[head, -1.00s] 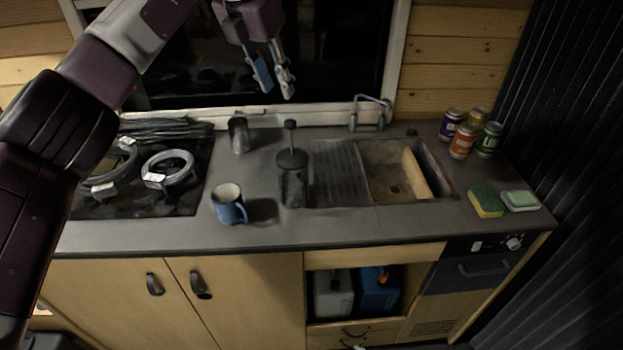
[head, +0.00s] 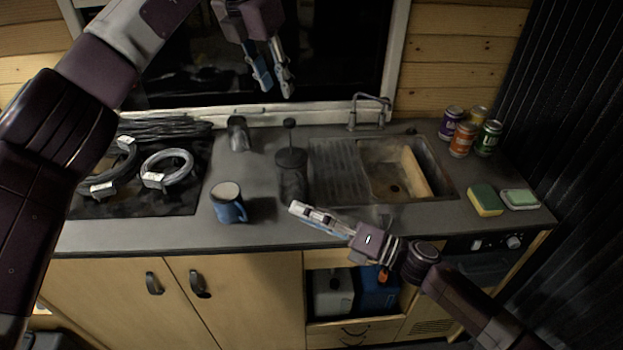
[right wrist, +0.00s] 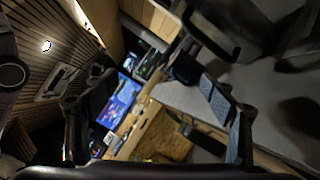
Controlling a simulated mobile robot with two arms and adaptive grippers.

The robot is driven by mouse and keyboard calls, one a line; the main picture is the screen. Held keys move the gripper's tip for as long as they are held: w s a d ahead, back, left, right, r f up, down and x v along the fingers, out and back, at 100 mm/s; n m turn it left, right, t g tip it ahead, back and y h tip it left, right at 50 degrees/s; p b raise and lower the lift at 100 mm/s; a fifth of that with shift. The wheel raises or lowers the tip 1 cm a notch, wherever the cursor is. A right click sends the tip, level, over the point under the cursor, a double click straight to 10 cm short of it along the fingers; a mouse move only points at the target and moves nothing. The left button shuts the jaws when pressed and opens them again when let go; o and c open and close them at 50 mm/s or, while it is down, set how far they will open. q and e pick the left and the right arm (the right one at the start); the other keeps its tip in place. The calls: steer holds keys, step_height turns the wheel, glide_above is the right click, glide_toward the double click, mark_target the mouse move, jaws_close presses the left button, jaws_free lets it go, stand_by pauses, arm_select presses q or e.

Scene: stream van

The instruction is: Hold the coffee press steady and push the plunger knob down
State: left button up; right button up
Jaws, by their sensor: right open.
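The coffee press (head: 292,183) stands upright on the counter, left of the sink. Its plunger knob (head: 290,123) is raised on a thin rod well above the dark lid (head: 291,157). My right gripper (head: 297,212) is open and empty, just in front of the press's lower part and apart from it as far as I can tell. In the right wrist view its fingers (right wrist: 158,130) are spread wide, with a dark handled vessel (right wrist: 250,22) beyond; I cannot tell which vessel. My left gripper (head: 276,88) hangs high before the window, open and empty, above and behind the press.
A blue mug (head: 228,204) stands left of the press, and a dark metal cup (head: 239,134) behind it. The sink (head: 395,165) with a faucet (head: 371,110) is to the right. Several cans (head: 461,141) and a sponge (head: 485,200) are farther right. Coiled cables (head: 167,168) lie at left.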

mark_target(293, 162)
steer(key=w+r+n+t+h, duration=0.1)
steer(key=w+n, duration=0.1)
steer(key=w+n+t+h, duration=0.2)
steer(key=w, duration=0.1)
steer(key=w+d+r+n+t+h, duration=0.1)
steer(key=w+h, duration=0.1)
steer(key=shift+w+r+n, duration=0.15)
steer(key=shift+r+n, duration=0.15)
steer(key=shift+n, duration=0.1)
steer(key=shift+w+d+r+t+h, duration=0.15)
steer(key=shift+d+t+h, duration=0.05)
steer(key=shift+t+h, duration=0.3)
steer(key=shift+w+d+r+t+h, duration=0.1)
steer(key=shift+d+t+h, duration=0.1)
steer(key=shift+t+h, duration=0.3)
steer(key=shift+h, duration=0.3)
steer(key=shift+x, duration=3.9)
steer(key=shift+c, duration=0.4)
